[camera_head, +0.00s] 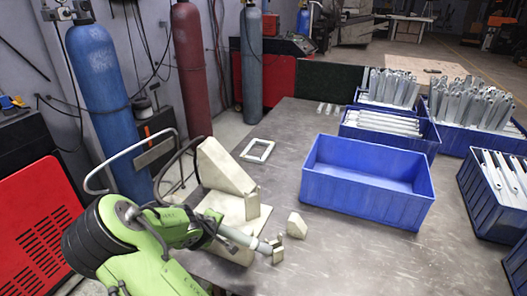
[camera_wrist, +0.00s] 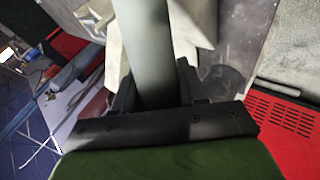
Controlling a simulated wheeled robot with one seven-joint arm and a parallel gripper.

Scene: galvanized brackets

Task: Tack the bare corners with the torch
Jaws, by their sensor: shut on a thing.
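My gripper (camera_head: 207,228) is at the end of the green arm at lower left. It is shut on the torch (camera_head: 240,238), a grey tube that points right. In the wrist view the torch (camera_wrist: 148,50) runs up between the dark fingers of my gripper (camera_wrist: 155,95). The torch's far end is close to a small metallic piece by the front right edge of a beige fixture (camera_head: 225,165); whether they touch is unclear. A pale square frame (camera_head: 258,150) lies flat on the table behind the fixture. No tacks can be made out on its corners.
An empty blue bin (camera_head: 368,203) stands on the grey table (camera_head: 290,125), right of a small beige block (camera_head: 297,225). Blue bins of galvanized parts (camera_head: 388,130) fill the far right. Gas cylinders (camera_head: 100,90) and a red machine (camera_head: 40,235) stand at left.

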